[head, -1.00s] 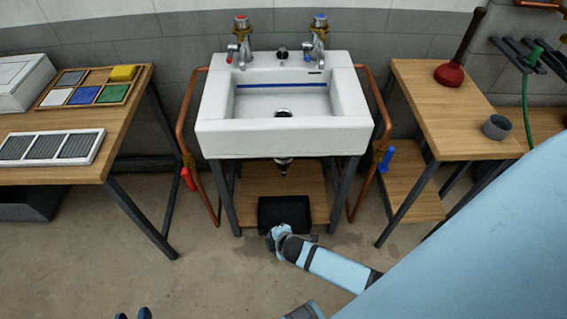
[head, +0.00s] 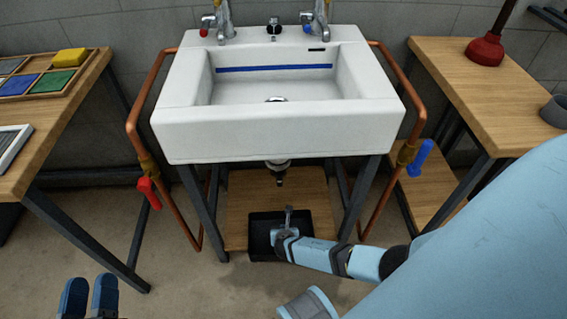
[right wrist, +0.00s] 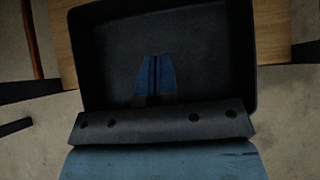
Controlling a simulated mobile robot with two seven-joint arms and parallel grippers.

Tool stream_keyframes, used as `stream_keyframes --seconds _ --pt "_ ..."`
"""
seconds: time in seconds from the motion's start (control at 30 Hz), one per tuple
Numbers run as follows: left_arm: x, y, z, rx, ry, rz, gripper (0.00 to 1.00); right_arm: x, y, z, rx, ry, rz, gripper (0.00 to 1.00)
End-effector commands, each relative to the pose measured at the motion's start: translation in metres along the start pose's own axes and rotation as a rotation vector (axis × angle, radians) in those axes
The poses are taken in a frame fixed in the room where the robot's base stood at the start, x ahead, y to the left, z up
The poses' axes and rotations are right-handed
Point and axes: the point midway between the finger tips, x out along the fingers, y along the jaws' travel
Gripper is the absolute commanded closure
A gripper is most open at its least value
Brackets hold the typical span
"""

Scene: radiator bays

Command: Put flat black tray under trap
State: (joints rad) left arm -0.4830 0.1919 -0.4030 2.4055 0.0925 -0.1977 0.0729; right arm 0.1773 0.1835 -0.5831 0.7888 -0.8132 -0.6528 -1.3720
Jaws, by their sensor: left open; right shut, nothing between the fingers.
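The flat black tray (head: 262,219) sits at the front edge of the wooden shelf under the sink; part of it overhangs toward me. It fills much of the right wrist view (right wrist: 205,45). The trap (head: 279,172) hangs under the sink, above and behind the tray. My right gripper (right wrist: 155,60) is shut and empty, with its blue fingers together over the tray's inside. Whether they touch the tray is unclear. In the head view the right arm's end covers part of the tray. My left gripper (head: 89,287) is open and empty at the bottom left, over the floor.
The white sink (head: 275,130) stands on dark legs. Copper pipes with a red valve handle (head: 149,192) and a blue one (head: 420,157) flank it. The bare shelf (head: 250,190) behind the tray is clear. Wooden tables stand at both sides.

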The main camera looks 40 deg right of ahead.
Motion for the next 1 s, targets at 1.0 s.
stream_keyframes --seconds 1.0 --pt "-0.003 -0.003 0.072 -0.023 -0.206 0.058 0.57 0.101 0.0 0.028 0.004 0.001 0.001 1.0"
